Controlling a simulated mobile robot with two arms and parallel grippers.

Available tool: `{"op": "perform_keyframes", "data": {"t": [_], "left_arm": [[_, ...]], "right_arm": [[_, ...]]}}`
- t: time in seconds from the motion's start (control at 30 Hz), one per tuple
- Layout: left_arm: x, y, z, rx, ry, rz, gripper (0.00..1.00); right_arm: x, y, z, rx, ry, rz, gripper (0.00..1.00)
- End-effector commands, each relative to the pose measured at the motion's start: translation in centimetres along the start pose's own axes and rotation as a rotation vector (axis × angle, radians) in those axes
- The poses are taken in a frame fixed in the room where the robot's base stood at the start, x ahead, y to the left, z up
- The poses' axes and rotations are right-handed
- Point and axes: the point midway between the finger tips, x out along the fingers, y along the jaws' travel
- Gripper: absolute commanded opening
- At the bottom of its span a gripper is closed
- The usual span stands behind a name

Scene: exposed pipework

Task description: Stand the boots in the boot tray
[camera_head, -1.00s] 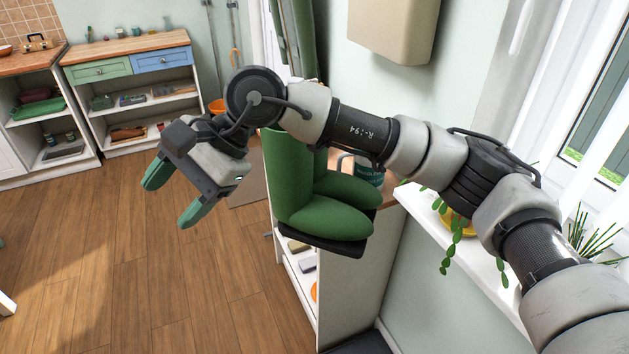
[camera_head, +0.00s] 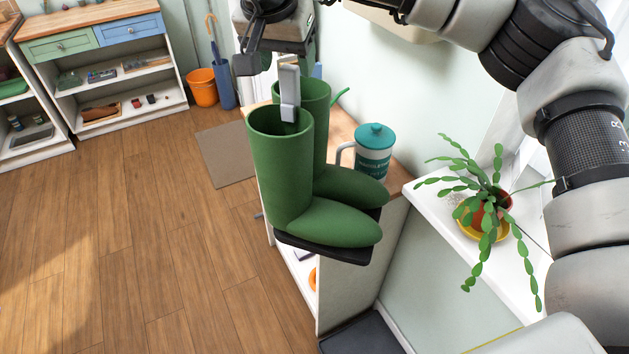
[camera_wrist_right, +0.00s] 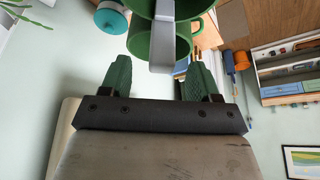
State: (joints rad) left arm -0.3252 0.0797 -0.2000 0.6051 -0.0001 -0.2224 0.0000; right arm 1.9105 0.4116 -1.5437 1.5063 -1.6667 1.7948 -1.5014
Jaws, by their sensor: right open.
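A pair of tall green rubber boots (camera_head: 278,165) with black soles is upright side by side over the low cabinet; how the soles rest on it is hidden. A light grey clip (camera_head: 289,92) spans their rims. In the right wrist view the clip (camera_wrist_right: 164,45) shows between the green rims (camera_wrist_right: 160,40). My right gripper (camera_head: 281,62) is above the boot tops, with green fingers apart on either side of the clip; it also shows in the wrist view (camera_wrist_right: 158,78). A flat black tray (camera_head: 365,337) lies on the floor, partly cut off. My left gripper is out of view.
A teal-lidded canister (camera_head: 374,150) stands on the cabinet top (camera_head: 398,178) behind the boots. A trailing plant (camera_head: 487,200) sits on the white sill (camera_head: 520,265) at right. An orange bucket (camera_head: 202,86) and a blue umbrella stand (camera_head: 224,86) are at the back. The floor at left is clear.

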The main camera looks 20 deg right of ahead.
Motion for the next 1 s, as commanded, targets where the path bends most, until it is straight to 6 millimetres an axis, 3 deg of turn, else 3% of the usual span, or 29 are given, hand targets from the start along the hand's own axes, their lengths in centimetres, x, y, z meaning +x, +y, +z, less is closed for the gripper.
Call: {"op": "perform_keyframes", "data": {"t": [0.3, 0.47, 0.67, 1.0], "left_arm": [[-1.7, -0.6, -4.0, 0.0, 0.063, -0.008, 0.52], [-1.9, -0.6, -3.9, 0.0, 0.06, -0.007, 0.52], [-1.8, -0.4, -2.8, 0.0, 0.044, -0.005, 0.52], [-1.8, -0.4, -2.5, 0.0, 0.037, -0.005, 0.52]], "right_arm": [[4.0, -0.1, -0.5, -0.001, -0.003, 0.002, 0.62], [5.2, -0.1, -0.5, 0.0, -0.002, 0.0, 0.62], [5.3, -0.1, -0.4, 0.0, -0.001, -0.001, 0.62], [5.3, -0.1, -0.4, 0.0, -0.001, -0.001, 0.11]]}}
